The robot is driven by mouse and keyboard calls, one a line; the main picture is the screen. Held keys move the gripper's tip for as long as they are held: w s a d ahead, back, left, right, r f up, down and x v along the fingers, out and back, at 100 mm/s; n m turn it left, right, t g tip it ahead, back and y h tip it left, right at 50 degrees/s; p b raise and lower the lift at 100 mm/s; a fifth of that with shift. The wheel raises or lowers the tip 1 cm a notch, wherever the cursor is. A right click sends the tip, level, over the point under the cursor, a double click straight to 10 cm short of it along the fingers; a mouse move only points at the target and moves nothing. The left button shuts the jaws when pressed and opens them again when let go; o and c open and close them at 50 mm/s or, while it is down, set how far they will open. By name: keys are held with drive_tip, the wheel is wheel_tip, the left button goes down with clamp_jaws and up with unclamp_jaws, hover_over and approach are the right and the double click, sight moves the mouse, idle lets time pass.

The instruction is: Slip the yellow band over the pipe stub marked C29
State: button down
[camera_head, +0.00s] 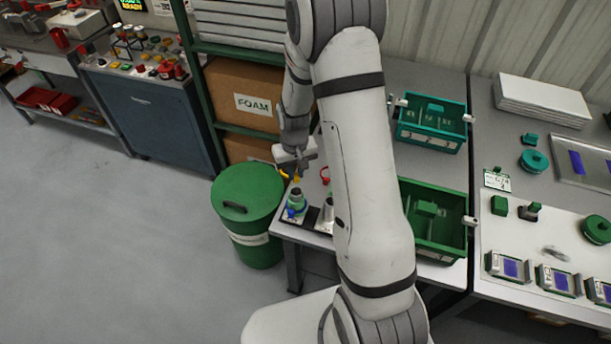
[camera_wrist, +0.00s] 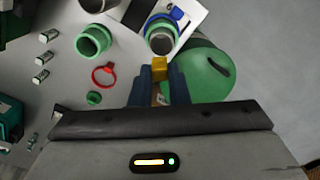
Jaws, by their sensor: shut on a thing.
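My gripper (camera_head: 297,172) is shut on the yellow band (camera_wrist: 159,67), which sticks out past the fingertips in the wrist view. The gripper holds it above the table's front left corner. A green pipe stub with a blue band around its base (camera_head: 296,200) stands on a plate just below the gripper; in the wrist view its open mouth (camera_wrist: 162,40) lies just beyond the yellow band, apart from it in the picture. A second green stub (camera_wrist: 93,40) stands to its left. No C29 mark is readable on any stub. My arm hides part of the table.
A red band (camera_wrist: 103,75) and a small green part (camera_wrist: 94,98) lie on the table. A lidded green bin (camera_head: 250,190) stands beside the table's left edge. Green crates (camera_head: 464,222) stand right of my arm. Open floor lies at left.

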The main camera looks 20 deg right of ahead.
drive_tip(key=shift+s+d+f+n+b, duration=0.25)
drive_tip(key=shift+s+f+n+b, duration=0.4)
drive_tip(key=shift+s+b, duration=0.1)
drive_tip(key=shift+s+d+f+n+b, duration=0.2)
drive_tip(key=shift+s+f+n+b, duration=0.4)
drive_tip(key=shift+s+n+b, duration=0.1)
drive_tip(key=shift+s+d+f+n+b, duration=0.25)
drive_tip(key=shift+s+f+n+b, duration=0.4)
drive_tip(key=shift+s+b, duration=0.1)
drive_tip(key=shift+s+r+b, duration=0.1)
drive_tip(key=shift+b, duration=0.2)
idle(0.7)
drive_tip(key=shift+f+b, duration=0.5)
drive_tip(key=shift+f, duration=0.1)
drive_tip(key=shift+f+b, duration=0.4)
drive_tip(key=shift+b, duration=0.15)
drive_tip(key=shift+f, duration=0.15)
